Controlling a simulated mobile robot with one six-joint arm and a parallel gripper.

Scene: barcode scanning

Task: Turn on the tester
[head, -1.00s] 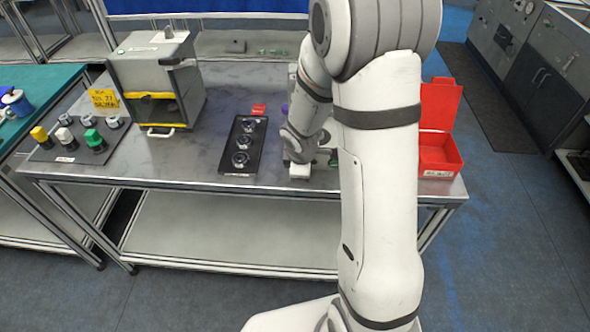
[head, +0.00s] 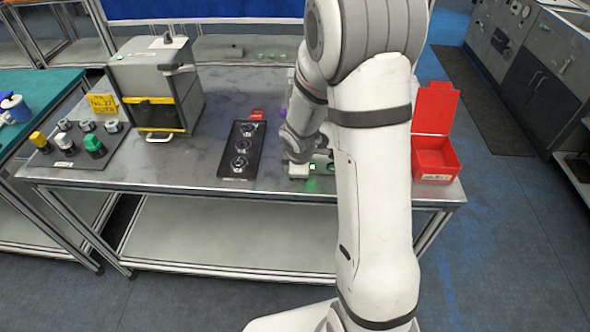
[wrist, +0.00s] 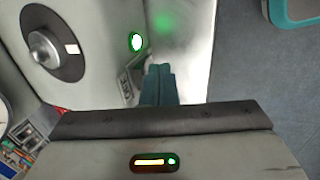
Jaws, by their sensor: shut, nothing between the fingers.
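The tester (head: 298,171) stands near the front of the metal table, largely hidden behind my arm in the head view. A small green light (head: 312,167) glows on it. In the wrist view its pale panel (wrist: 95,75) carries a round knob and a glowing green button (wrist: 136,41). My gripper (wrist: 158,68) is shut and empty, its teal fingers together just beside and below the lit button, seemingly apart from it. In the head view my gripper (head: 297,150) is over the tester, its fingertips not clearly visible.
A black plate with three round sockets (head: 230,170) lies left of the tester. A grey box with a yellow-edged opening (head: 155,85) stands further left, near several coloured knobs (head: 94,146). An open red bin (head: 436,160) is at the right. Bare tabletop (head: 205,150) lies between.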

